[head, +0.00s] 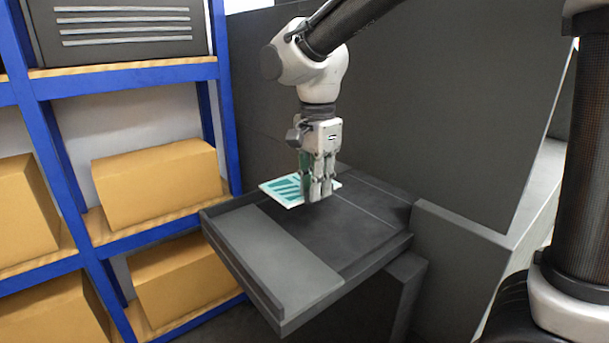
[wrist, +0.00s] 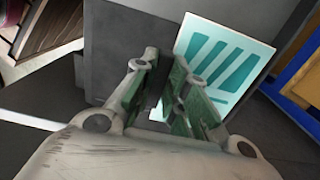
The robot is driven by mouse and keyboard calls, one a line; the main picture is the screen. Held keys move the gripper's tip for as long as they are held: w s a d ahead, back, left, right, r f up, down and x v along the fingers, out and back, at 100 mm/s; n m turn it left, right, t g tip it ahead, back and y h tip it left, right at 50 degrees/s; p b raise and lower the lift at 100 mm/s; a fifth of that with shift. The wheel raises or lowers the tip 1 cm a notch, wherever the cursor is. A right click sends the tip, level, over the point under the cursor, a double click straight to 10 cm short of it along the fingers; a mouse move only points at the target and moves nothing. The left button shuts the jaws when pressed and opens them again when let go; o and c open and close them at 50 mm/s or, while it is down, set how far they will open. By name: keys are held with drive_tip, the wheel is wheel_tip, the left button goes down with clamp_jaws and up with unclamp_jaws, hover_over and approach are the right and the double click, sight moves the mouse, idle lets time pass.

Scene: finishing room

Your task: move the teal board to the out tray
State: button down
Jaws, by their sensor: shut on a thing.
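The teal board (head: 282,189) is a flat white-edged panel with teal stripes. In the head view it is at the back left of a dark grey tray-like surface (head: 350,226), partly hidden behind my gripper (head: 317,198). My gripper points down and is shut on the board near its edge. In the wrist view the board (wrist: 228,60) extends up and right from behind the fingers (wrist: 158,112), which have green on them. Whether the board touches the surface below is not clear. No label shows which surface is the out tray.
A blue shelf rack (head: 72,180) with cardboard boxes (head: 157,183) stands at the left. A dark grey wall panel (head: 430,110) rises behind the surface. A lighter grey strip (head: 275,259) runs along the surface's front left; the middle and right look clear.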

hover_over(316, 230)
wheel_tip(316, 230, down, 5)
drive_tip(key=shift+s+d+f, duration=0.1)
drive_tip(key=shift+f, duration=0.9)
drive_tip(key=shift+f, duration=0.5)
drive_tip(key=c, duration=1.3)
unclamp_jaws()
drive_tip(key=shift+c, duration=0.2)
